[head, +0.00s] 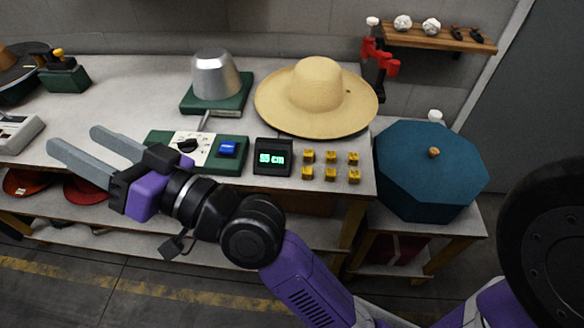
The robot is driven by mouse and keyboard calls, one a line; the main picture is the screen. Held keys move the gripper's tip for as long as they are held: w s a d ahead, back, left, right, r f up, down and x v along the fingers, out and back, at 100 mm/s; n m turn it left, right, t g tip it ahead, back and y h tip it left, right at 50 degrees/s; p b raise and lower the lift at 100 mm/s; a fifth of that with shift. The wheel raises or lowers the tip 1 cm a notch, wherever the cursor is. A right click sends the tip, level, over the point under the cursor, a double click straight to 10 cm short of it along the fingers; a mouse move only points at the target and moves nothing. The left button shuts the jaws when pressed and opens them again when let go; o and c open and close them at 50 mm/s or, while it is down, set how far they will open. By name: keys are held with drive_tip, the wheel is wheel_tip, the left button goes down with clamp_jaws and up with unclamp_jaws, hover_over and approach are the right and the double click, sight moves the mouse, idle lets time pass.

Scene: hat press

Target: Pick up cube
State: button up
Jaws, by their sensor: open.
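Several small yellow cubes (331,157) stand in two short rows near the front right of the grey table, right of a small display. My gripper (74,145) is open and empty, with its two grey fingers spread and pointing left. It hangs over the left front part of the table, well to the left of the cubes. My purple and black arm passes in front of the table's front edge.
A straw hat (316,92) lies behind the cubes. A display reading 55 cm (272,157) and a green control panel (233,168) with a dial and blue button stand left of them. A metal hat block (215,76) is behind. A blue octagonal box (425,165) stands to the right.

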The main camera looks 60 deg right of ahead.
drive_tip(key=w+r+n+g+y, duration=0.2)
drive_tip(key=w+r+n+y, duration=0.1)
drive_tip(key=r+n+y, duration=0.25)
wheel_tip(320, 180, down, 5)
drive_tip(key=w+d+n+g, duration=0.1)
drive_tip(key=d+n+g, duration=0.1)
drive_tip(key=n+g, duration=0.35)
drive_tip(key=m+g+h, duration=0.2)
drive_tip(key=g+h, duration=0.7)
drive_tip(key=g, duration=0.5)
hover_over(354, 174)
drive_tip(key=f, duration=2.2)
drive_tip(key=shift+w+d+f+p, duration=0.1)
drive_tip(key=shift+d+f+p, duration=0.2)
drive_tip(key=shift+f+p, duration=0.1)
drive_tip(key=f, duration=0.7)
drive_tip(key=shift+a+f+p, duration=0.2)
drive_tip(key=shift+a+p, duration=0.05)
drive_tip(key=shift+p, duration=0.1)
drive_tip(key=shift+c, duration=0.2)
